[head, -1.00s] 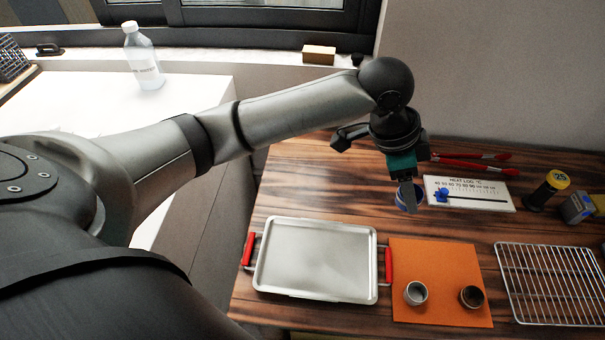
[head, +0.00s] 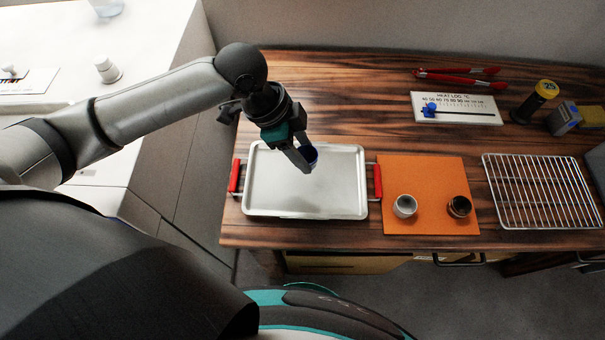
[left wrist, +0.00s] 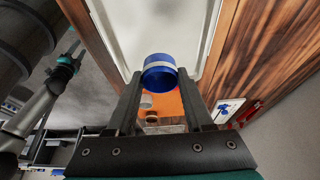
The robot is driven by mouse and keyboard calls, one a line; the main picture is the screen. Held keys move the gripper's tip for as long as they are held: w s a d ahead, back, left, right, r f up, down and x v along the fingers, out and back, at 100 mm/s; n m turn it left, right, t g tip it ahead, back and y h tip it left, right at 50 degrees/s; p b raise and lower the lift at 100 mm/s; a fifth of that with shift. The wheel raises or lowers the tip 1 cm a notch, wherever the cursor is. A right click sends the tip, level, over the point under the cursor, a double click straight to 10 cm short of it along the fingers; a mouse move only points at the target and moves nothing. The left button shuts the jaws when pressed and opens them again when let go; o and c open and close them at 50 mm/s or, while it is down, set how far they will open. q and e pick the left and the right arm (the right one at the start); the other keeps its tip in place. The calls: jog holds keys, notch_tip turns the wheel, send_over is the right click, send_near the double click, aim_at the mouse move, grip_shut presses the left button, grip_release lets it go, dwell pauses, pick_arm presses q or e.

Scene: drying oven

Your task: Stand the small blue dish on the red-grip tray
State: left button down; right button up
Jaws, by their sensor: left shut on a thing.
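The small blue dish (head: 309,156) is held in my left gripper (head: 303,163), above the tray in the head view. In the left wrist view the dish (left wrist: 160,73) shows as blue with a pale band, between the tips of the left gripper (left wrist: 160,80), which is shut on it. The red-grip tray (head: 270,190) is a bare silver tray with a red grip at its left and right ends. In the left wrist view the tray (left wrist: 155,30) lies beyond the dish. How high the dish is above it is hard to tell.
An orange mat (head: 420,170) right of the tray carries a white-grey cup (head: 405,206) and a dark cup (head: 459,206). A wire rack (head: 540,190) lies farther right. A heat log board (head: 455,108) and red-handled tongs (head: 455,78) lie at the back.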

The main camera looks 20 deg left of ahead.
pick_arm(q)
notch_tip(320, 180, down, 4)
jog(key=shift+f+b, duration=0.2)
jog(key=shift+b, duration=0.3)
notch_tip(320, 180, down, 4)
jog(key=shift+f+b, duration=0.1)
jog(key=shift+b, duration=0.6)
jog(key=shift+c, duration=1.4)
grip_release()
pick_arm(e)
jog(key=f, duration=0.1)
jog(key=w+d+f, duration=0.1)
jog(key=shift+d+f, duration=0.1)
jog(key=shift+f, duration=0.2)
jog(key=shift+a, duration=0.2)
